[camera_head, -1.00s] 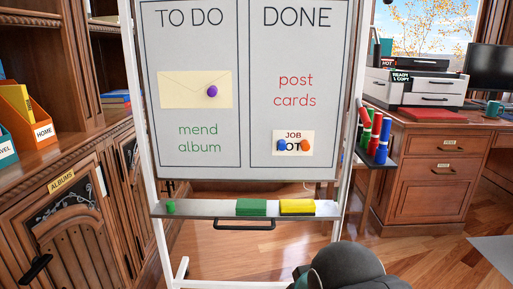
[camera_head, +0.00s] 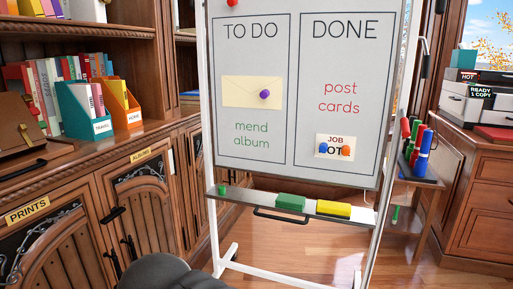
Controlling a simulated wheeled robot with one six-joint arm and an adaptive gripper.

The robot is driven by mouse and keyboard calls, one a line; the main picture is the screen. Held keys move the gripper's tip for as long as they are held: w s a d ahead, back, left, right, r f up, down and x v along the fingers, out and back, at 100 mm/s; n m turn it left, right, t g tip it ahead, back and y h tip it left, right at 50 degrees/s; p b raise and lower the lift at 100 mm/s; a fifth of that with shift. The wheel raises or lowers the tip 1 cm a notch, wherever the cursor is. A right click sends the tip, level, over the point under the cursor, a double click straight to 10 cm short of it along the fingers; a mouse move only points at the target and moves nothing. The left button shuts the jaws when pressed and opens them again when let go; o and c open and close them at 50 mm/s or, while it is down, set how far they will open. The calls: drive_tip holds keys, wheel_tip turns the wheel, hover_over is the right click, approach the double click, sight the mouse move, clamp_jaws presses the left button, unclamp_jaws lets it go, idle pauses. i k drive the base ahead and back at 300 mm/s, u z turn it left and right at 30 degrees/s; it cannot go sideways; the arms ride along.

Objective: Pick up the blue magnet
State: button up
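The blue magnet (camera_head: 323,147) is a small round knob on the job note (camera_head: 334,154) in the DONE column of the whiteboard (camera_head: 272,118). An orange magnet (camera_head: 346,151) sits close to its right on the same note. The two magnets cover part of the note's lettering. My gripper is not in view. A dark rounded part at the bottom edge seems to be part of my own arm.
A purple magnet (camera_head: 265,94) is on the envelope (camera_head: 240,91), and a red one (camera_head: 233,3) is at the top. The board's tray (camera_head: 240,197) holds green and yellow erasers. Cabinets (camera_head: 140,190) stand left; a marker rack (camera_head: 420,178) and desk stand right.

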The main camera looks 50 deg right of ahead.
sight(323, 147)
drive_tip(key=u, duration=1.35)
drive_tip(key=k, duration=1.45)
drive_tip(key=z, duration=1.25)
